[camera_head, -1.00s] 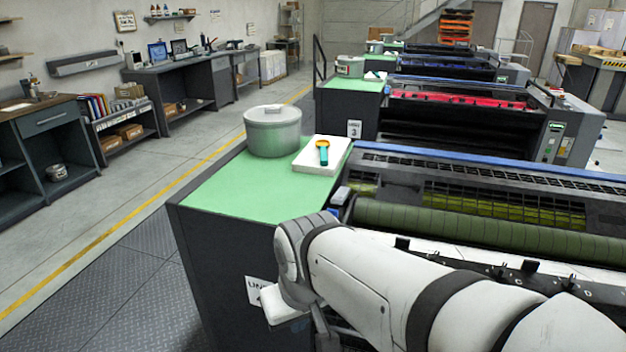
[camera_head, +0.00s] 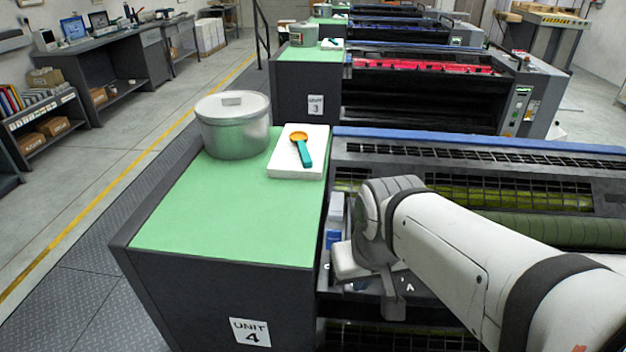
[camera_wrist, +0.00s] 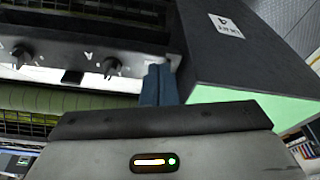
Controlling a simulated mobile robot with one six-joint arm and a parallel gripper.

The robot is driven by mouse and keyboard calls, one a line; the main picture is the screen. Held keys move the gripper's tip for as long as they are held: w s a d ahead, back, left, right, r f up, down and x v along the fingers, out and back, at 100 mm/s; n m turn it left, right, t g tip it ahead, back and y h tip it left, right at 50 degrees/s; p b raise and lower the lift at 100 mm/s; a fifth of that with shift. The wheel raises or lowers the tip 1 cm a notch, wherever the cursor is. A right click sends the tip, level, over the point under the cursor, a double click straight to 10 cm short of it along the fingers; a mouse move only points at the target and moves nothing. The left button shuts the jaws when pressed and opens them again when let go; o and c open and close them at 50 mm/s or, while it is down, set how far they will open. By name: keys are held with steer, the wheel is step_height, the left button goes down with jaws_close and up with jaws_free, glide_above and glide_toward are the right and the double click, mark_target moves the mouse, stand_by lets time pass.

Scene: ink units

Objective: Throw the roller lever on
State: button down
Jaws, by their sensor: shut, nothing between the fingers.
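My gripper (camera_wrist: 159,70) shows in the wrist view as two dark blue fingers pressed together, with nothing between them. They point toward the front of the press beside the Unit 4 cabinet (camera_wrist: 215,60). I cannot tell whether either is the roller lever. In the head view my wrist covers part of this panel, and the fingertips are hidden. A small grey block (camera_head: 336,207) stands between the cabinet and the green roller (camera_head: 520,228).
The green cabinet top (camera_head: 225,215) carries a grey lidded pot (camera_head: 233,130) and a white pad (camera_head: 285,165) with an orange and teal tool (camera_head: 302,148). Press Unit 3 (camera_head: 425,85) stands behind. The floor left of the cabinet is clear.

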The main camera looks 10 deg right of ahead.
steer(key=w+r+m+g, duration=0.1)
steer(key=w+r, duration=0.1)
steer(key=w, duration=0.8)
steer(key=w+r+m+g, duration=0.2)
steer(key=w, duration=0.9)
steer(key=shift+d+g, duration=0.3)
steer(key=shift+d, duration=0.1)
steer(key=shift+f, duration=0.1)
step_height(320, 180, down, 10)
steer(key=p, duration=0.1)
steer(key=shift+s, duration=0.25)
